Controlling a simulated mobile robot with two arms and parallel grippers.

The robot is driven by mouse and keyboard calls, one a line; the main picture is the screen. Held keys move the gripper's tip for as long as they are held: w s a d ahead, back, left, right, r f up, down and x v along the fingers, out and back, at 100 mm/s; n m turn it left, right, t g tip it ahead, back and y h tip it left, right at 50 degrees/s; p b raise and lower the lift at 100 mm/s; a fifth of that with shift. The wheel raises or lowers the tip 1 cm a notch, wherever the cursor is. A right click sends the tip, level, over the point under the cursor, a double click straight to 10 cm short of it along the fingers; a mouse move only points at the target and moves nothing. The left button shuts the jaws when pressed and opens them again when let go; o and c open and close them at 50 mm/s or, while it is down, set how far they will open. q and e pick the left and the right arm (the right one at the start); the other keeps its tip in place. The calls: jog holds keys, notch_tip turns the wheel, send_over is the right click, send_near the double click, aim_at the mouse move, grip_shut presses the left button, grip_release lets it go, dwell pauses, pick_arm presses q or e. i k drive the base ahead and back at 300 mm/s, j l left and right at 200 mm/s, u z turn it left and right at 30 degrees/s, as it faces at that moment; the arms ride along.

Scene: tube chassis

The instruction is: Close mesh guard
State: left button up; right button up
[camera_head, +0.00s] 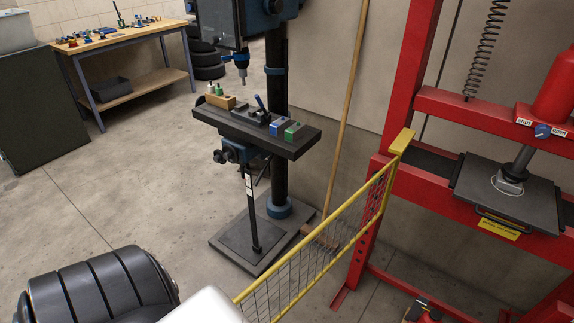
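The mesh guard (318,262) has a yellow tube frame with dark wire mesh. It stands swung out from the left upright of the red press (407,75), reaching toward me and to the lower left. Its far end meets the press near a yellow block (402,141). Its near end runs out of the picture at the bottom, partly behind a white shape. The front of the press is uncovered, with its dark plate (507,193) and ram in plain view. Neither of my grippers is in view.
A drill press (257,130) with small items on its table stands left of the guard. A broom (343,110) leans on the wall between them. A workbench (125,38) and stacked tyres (206,62) are at the back left. Concrete floor (110,195) is clear at left.

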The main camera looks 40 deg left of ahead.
aim_at(237, 300)
jog(key=j+z, duration=0.15)
jog(key=j, duration=0.3)
jog(key=j+z, duration=0.1)
jog(key=j, duration=0.3)
jog(key=k+j+z, duration=0.15)
jog(key=j, duration=0.25)
jog(key=j+z, duration=0.15)
jog(key=j, duration=0.3)
jog(key=k+j+z, duration=0.15)
jog(key=j, duration=0.2)
jog(key=j+z, duration=0.3)
jog(key=l, duration=0.1)
